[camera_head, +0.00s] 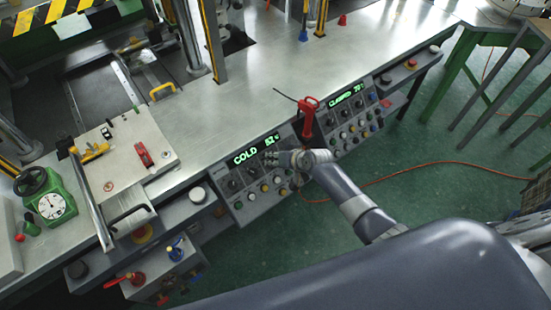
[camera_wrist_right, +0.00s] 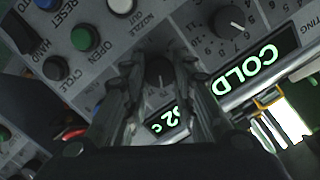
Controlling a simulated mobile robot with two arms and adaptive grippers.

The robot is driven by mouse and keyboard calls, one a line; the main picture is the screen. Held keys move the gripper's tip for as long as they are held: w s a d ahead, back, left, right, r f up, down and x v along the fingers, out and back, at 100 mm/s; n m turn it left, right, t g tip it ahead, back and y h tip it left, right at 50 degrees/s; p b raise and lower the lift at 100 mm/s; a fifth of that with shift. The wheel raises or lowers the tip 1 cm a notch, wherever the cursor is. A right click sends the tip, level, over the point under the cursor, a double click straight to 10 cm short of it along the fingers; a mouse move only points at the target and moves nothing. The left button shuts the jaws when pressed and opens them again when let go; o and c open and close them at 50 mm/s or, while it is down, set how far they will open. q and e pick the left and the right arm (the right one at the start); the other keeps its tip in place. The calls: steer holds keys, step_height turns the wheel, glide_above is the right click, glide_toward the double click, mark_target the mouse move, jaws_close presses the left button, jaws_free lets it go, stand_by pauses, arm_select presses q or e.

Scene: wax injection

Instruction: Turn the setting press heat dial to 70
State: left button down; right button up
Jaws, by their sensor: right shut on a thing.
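The left press control panel (camera_head: 229,180) has a lit green display (camera_head: 256,149) that reads COLD and a number that looks like 52. My right gripper (camera_head: 273,158) reaches this panel just below the number end of the display. In the right wrist view my right gripper (camera_wrist_right: 160,80) is shut on a dark round dial (camera_wrist_right: 159,70) with a pale pointer line, its fingers on either side. The display (camera_wrist_right: 250,75) shows upside down beside it, partly covered by a finger. The dial's printed label and scale are mostly hidden. My left gripper is not in view.
A second dial (camera_wrist_right: 229,20) and a green button (camera_wrist_right: 85,38) sit near the gripper. The right panel (camera_head: 352,127) has a display reading CLAMPED 70. A red-handled lever (camera_head: 308,115) stands between the panels. The metal bench (camera_head: 220,110) lies behind; green floor (camera_head: 430,160) is open right.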

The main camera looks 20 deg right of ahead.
stand_by(0.3)
steer(key=o, duration=1.1)
steer(key=shift+c, duration=0.2)
steer(key=v, duration=1.2)
